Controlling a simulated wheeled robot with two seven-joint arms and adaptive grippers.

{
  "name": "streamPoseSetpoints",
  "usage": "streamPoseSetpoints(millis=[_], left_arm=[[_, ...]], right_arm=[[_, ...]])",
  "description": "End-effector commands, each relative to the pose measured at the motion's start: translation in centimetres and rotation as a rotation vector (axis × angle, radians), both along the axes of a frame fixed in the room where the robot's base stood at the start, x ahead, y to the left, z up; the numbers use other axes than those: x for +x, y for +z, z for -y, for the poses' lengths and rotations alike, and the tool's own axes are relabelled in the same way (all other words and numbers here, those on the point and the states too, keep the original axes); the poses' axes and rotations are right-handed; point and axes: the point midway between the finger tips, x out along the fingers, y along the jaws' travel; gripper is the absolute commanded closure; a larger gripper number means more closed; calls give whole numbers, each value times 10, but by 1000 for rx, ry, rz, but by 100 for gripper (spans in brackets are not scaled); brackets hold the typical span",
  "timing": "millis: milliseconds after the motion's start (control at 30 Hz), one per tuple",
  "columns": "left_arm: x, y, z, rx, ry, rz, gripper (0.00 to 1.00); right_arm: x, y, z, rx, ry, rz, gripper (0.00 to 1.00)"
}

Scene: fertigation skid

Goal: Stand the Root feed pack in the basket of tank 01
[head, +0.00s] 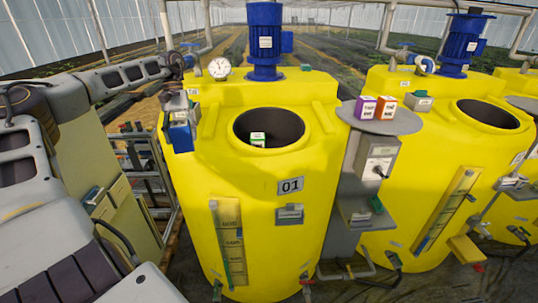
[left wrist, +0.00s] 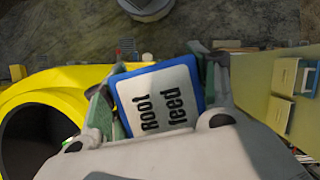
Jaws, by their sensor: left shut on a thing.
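The Root feed pack, blue with a pale label face, is held between the fingers of my left gripper (left wrist: 158,100); its label (left wrist: 160,98) reads "Root feed" in the left wrist view. In the head view the blue pack (head: 180,138) hangs below my left gripper (head: 178,112), beside the left shoulder of tank 01 and outside its opening. Tank 01 (head: 225,165) is yellow with a dark round opening on top. A green and white pack (head: 258,139) shows inside the opening. The basket itself cannot be made out clearly. My right gripper is not in view.
A blue motor (head: 264,45) stands behind the opening, with a round gauge (head: 219,68) to its left. A round grey shelf (head: 405,124) right of tank 01 carries a purple pack (head: 365,107) and an orange pack (head: 386,106). A second yellow tank (head: 420,165) stands further right.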

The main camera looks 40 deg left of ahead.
Motion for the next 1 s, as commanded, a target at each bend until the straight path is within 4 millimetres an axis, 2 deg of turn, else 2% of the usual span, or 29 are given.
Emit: streamPoseSetpoints(millis=[200,400,1000], left_arm=[[19,27,23,2,100,1,82],[32,46,43,1,199,2,82],[58,87,95,0,497,4,82]], right_arm=[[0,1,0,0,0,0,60],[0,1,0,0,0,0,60],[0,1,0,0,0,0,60]])
